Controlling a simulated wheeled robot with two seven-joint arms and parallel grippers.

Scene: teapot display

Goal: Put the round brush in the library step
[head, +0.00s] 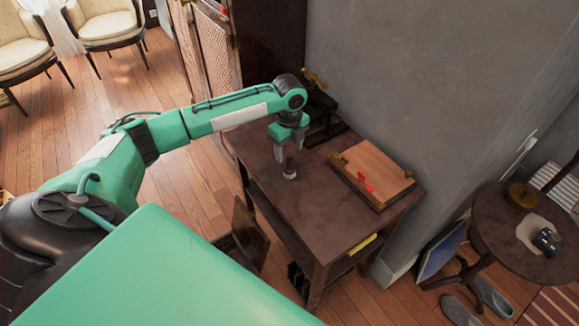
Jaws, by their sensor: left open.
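The round brush (290,173) is a small dark piece with a pale lower end, standing on the dark wooden table (318,200). My left gripper (288,153) points down just over the brush, its grey fingers open near the brush's top. I cannot tell whether the fingers touch it. A dark wooden box-like piece with a raised flap (242,218) stands low beside the table's left side; it looks like the library step, partly hidden by my own green body. My right gripper is out of view.
A wooden box with a red piece on top (372,175) lies on the table's right part. A dark object (322,115) stands at the back, by the grey wall. A round side table (495,235) stands to the right. The table's front middle is clear.

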